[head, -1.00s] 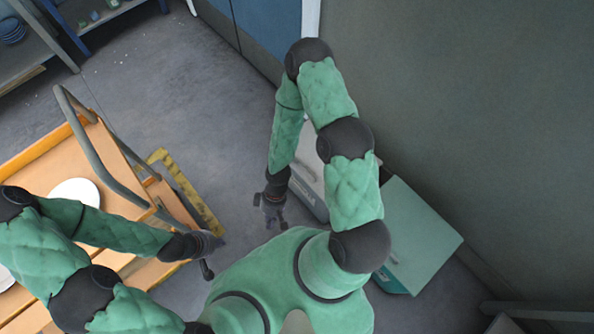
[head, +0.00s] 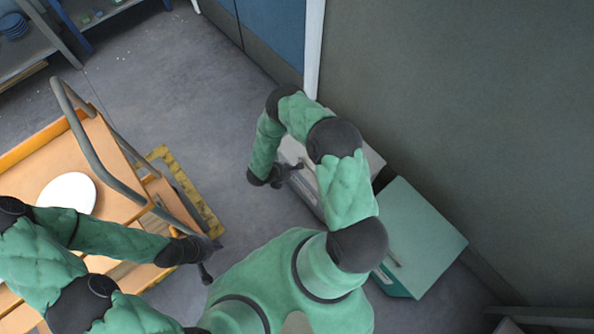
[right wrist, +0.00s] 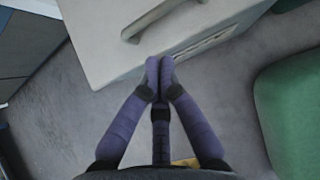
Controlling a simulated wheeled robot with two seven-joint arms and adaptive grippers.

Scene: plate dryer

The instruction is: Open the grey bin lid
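The grey bin (head: 368,158) stands against the wall, partly hidden behind my right arm in the head view. Its pale lid (right wrist: 205,22) looks closed in the right wrist view. A grey bar handle (right wrist: 150,18) sits on the lid near its front edge. My right gripper (head: 296,170) is at the bin's left side. In the right wrist view its fingertips (right wrist: 160,66) are together with nothing between them, over the bin's front edge and just short of the handle. Contact cannot be told. My left gripper (head: 213,260) hangs beside the cart, away from the bin; its finger opening is unclear.
A green bin (head: 425,235) with its own handle stands right of the grey one. An orange cart (head: 120,190) with a grey push bar and a white plate (head: 68,193) is at left. The floor (head: 180,95) between cart and bins is clear.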

